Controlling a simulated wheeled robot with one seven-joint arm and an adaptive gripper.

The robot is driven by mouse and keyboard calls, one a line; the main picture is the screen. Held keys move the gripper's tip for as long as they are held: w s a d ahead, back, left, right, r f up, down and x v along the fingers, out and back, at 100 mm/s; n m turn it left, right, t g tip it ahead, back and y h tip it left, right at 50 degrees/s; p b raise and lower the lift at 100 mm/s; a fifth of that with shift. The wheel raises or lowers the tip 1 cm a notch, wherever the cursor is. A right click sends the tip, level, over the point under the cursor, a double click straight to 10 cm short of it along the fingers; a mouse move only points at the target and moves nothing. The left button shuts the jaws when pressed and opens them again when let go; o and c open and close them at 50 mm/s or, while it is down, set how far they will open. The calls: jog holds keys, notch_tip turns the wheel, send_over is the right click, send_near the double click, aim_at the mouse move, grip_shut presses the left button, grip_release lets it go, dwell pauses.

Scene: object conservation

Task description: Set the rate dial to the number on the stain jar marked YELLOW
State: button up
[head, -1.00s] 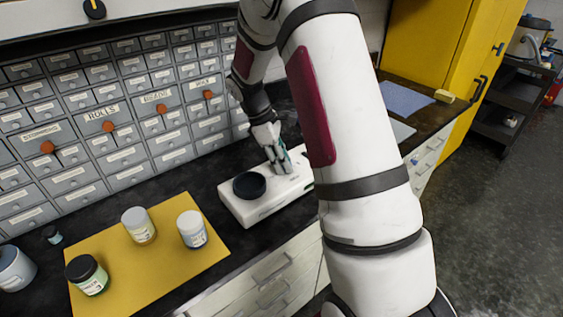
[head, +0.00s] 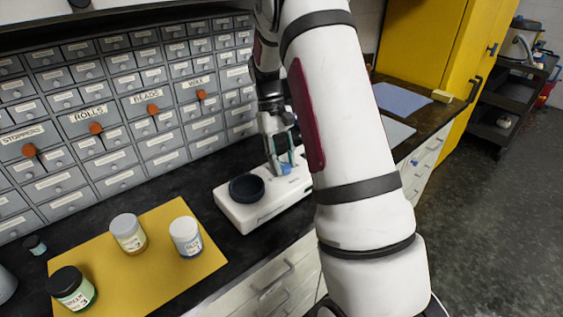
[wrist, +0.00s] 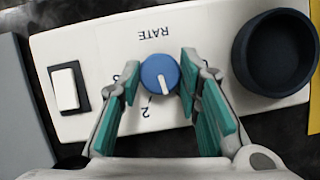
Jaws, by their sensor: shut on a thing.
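The blue rate dial (wrist: 160,74) is on a white device (head: 232,212) with RATE printed on it. Its white pointer line points down in the wrist view, slightly right of the printed 2. Other marks are partly hidden by my fingers. My gripper (wrist: 160,85) is shut on the dial, one teal-padded finger on each side. Three jars stand on the yellow mat (head: 165,280): a black-lidded jar with a green label (head: 75,290), a pale-lidded jar with amber contents (head: 128,234), and a white-lidded jar with a blue-marked label (head: 186,238). Their lettering is too small to read surely.
The device has a black round cup (wrist: 273,55) and a white rocker switch (wrist: 66,89). A grey drawer cabinet (head: 110,120) with orange handles stands behind. A small dark-capped bottle (head: 35,245) stands left of the mat.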

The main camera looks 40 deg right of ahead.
jog(key=m+y, duration=0.1)
jog(key=m, duration=0.2)
jog(key=shift+d+m+t, duration=0.1)
jog(key=shift+m+t, duration=0.2)
jog(key=shift+m, duration=0.1)
jog(key=shift+s+m+t+y+b, duration=0.15)
jog(key=shift+m+y, duration=0.25)
jog(key=shift+m, duration=0.5)
jog(key=shift+w+m+t+y+b, duration=0.15)
jog(key=shift+m+t+y, duration=0.2)
jog(key=shift+m, duration=0.55)
jog(key=shift+s, duration=0.1)
jog(key=o, duration=1.1)
jog(key=shift+o, duration=0.2)
jog(key=shift+d, duration=0.1)
jog(key=v, duration=1.2)
